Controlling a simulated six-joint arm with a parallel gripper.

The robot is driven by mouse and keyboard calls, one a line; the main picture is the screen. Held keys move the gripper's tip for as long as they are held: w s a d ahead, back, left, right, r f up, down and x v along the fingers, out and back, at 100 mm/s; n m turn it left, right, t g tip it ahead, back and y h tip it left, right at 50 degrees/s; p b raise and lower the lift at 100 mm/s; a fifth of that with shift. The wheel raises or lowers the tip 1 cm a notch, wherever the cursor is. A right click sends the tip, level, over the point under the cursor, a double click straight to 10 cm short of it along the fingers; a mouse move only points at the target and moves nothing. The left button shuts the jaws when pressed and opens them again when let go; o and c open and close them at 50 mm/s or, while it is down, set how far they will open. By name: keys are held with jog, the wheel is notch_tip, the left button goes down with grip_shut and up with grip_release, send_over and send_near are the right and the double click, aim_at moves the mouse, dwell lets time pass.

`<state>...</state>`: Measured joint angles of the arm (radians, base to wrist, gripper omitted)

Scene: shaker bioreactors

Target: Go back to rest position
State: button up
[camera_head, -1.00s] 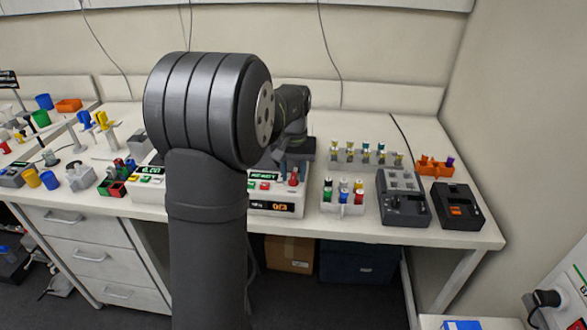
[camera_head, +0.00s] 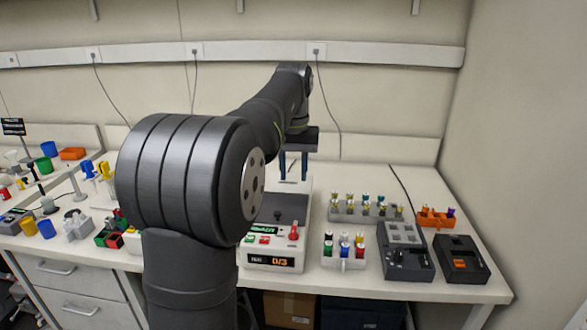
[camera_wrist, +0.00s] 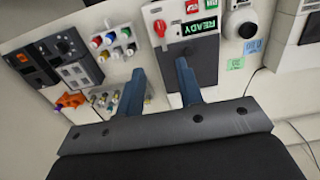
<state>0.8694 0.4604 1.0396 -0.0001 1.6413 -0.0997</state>
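My gripper (camera_head: 294,166) is raised above the back of the bench, over the far end of a white shaker bioreactor (camera_head: 271,262). Its two blue fingers point down and stand apart with nothing between them. In the wrist view my gripper (camera_wrist: 158,85) also shows its fingers spread and empty. The shaker has a dark top, a red knob and a lit display on its front; in the wrist view a green READY label shows on the shaker (camera_wrist: 190,28). My arm hides much of the bench left of it.
A white rack of coloured vials (camera_head: 344,259), a grey vial rack (camera_head: 365,212), a grey device (camera_head: 405,262), a dark device (camera_head: 461,259) and an orange rack (camera_head: 436,218) stand at the right. Cups and small racks crowd the left. The air above the bench is clear.

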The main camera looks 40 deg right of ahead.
aim_at(293, 229)
jog(key=shift+r, duration=0.2)
jog(key=shift+f, duration=0.1)
dwell(0.4)
notch_tip(293, 229, down, 17)
jog(key=shift+f, duration=0.2)
dwell(0.5)
jog(key=shift+r, duration=0.1)
